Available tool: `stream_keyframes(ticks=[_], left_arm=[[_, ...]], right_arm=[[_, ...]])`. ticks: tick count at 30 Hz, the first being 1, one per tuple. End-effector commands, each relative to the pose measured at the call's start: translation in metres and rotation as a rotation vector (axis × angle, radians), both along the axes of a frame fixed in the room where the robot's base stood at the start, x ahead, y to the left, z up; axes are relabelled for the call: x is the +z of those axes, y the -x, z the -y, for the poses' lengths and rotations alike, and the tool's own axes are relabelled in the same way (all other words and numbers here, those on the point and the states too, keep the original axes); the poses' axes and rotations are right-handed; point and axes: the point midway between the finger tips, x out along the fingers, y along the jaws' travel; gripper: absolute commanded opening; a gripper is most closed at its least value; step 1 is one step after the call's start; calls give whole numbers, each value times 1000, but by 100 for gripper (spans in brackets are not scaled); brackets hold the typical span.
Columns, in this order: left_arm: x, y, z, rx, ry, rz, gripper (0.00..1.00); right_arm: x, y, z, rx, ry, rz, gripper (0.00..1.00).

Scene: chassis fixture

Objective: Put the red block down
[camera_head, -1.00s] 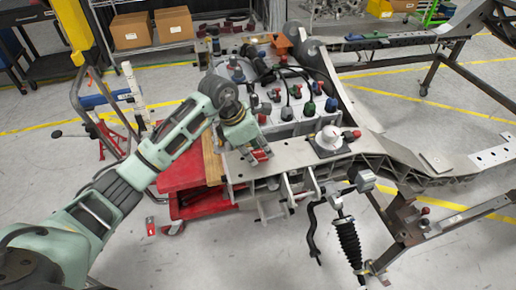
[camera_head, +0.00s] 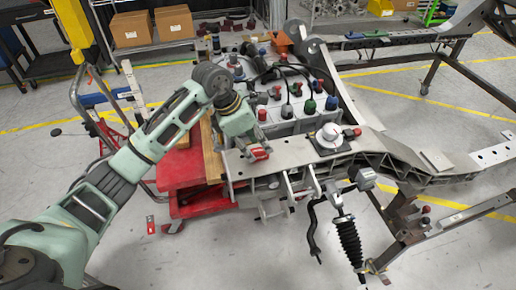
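The red block (camera_head: 259,154) is small and shows at the left end of the grey chassis plate (camera_head: 238,168). My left gripper (camera_head: 252,148) points down at it, with its fingertips at the block. The fingers are small and partly hidden, so I cannot tell whether they are shut on the block or apart from it. I also cannot tell whether the block rests on the plate. My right gripper is not in view.
A white knob on a dark base (camera_head: 329,136) stands on the chassis to the right. Several coloured knobs and cables crowd the panel (camera_head: 285,126) behind. A red cart (camera_head: 182,168) stands at the left, below my arm.

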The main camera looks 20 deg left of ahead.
Motion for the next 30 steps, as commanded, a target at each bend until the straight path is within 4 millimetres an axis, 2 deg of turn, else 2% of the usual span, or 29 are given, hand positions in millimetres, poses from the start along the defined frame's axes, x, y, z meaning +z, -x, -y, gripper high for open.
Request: stream_keyframes(ticks=[6,12,18,30], left_arm=[[45,9,-17,1,-3,7,37],[74,17,-26,0,-2,3,37],[86,20,-30,-1,-1,1,37],[86,20,-29,0,0,0,37]], right_arm=[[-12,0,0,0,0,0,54],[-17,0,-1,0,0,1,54],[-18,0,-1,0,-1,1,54],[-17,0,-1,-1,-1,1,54]])
